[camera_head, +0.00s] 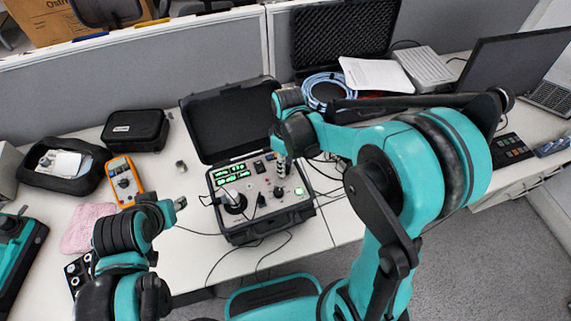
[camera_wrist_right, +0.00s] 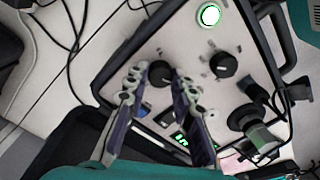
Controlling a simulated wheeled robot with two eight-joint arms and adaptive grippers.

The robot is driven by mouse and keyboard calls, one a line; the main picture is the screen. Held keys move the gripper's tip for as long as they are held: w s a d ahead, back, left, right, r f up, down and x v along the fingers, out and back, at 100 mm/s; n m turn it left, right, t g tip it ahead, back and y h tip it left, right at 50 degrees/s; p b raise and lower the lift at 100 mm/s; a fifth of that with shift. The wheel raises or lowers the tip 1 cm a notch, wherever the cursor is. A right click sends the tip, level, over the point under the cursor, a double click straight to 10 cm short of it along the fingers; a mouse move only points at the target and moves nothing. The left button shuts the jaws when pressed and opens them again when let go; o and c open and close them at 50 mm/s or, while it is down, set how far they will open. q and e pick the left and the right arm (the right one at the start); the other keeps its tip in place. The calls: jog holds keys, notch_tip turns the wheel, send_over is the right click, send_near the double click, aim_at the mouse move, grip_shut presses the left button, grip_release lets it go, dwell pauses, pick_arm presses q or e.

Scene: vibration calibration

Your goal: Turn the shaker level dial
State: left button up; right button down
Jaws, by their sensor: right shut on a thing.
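The calibration unit (camera_head: 262,232) is an open black case with a light panel, green displays (camera_head: 233,173) and a lit green button (camera_head: 299,191). In the right wrist view, a black dial (camera_wrist_right: 160,73) sits between the fingertips of my right gripper (camera_wrist_right: 159,84), which is shut on it. In the head view this gripper (camera_head: 282,169) comes down on the panel's far side and hides that dial. A second black knob (camera_wrist_right: 223,65) stands beside it. Dial labels are not readable. My left gripper (camera_head: 178,204) hangs left of the case, its fingers unclear.
The shaker head (camera_wrist_right: 250,122) stands on the panel, with cables around it. The case's raised lid (camera_head: 228,115) is behind. An orange multimeter (camera_head: 124,181), pink cloth (camera_head: 85,228) and black cases lie left. A laptop (camera_head: 515,70) and blue cable coil (camera_head: 325,88) are right.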

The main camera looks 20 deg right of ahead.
jog(key=shift+n, duration=1.9)
jog(key=c, duration=1.3)
grip_release()
jog(key=shift+o, duration=0.2)
notch_tip(320, 180, up, 12)
jog(key=shift+w+d, duration=0.15)
jog(key=shift+w, duration=0.15)
